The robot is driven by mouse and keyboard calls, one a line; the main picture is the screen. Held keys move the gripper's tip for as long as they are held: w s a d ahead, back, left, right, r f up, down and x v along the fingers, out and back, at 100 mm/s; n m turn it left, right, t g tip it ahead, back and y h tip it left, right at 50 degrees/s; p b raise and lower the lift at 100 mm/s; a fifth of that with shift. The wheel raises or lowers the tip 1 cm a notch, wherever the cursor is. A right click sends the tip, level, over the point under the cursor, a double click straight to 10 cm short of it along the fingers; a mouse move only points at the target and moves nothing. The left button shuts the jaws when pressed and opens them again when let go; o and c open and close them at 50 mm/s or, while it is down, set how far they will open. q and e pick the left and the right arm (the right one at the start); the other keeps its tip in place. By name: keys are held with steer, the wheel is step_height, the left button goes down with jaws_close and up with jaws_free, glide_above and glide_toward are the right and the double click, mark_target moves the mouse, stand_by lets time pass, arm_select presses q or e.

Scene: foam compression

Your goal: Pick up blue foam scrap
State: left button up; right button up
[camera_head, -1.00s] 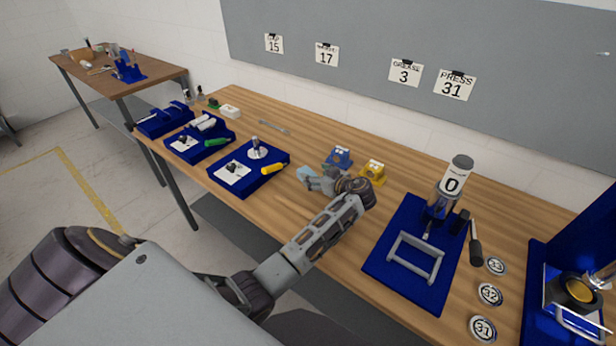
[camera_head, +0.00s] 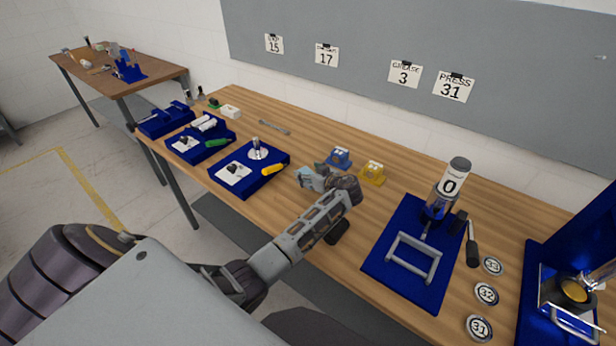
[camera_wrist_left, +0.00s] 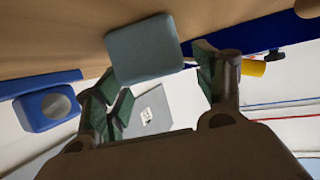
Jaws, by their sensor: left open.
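The blue foam scrap is a pale grey-blue block (camera_wrist_left: 145,48) in the left wrist view. It lies on the wooden table, in the gap between the fingertips of my open left gripper (camera_wrist_left: 160,85). The fingers look apart from it, with clear space on the right side. In the head view the scrap shows as a small pale blue patch (camera_head: 305,175) at the tip of my left gripper (camera_head: 312,179), low over the table. The gripper hides part of it there. My right gripper does not show.
A blue fixture (camera_head: 339,157) and a yellow one (camera_head: 373,172) stand just behind the gripper. A blue tray (camera_head: 240,183) with a yellow-handled tool (camera_head: 273,169) lies to its left. A blue press base (camera_head: 385,265) is to the right. Bare table lies between.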

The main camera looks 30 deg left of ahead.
arm_select(q)
steer(key=shift+x, duration=1.15)
steer(key=c, duration=0.8)
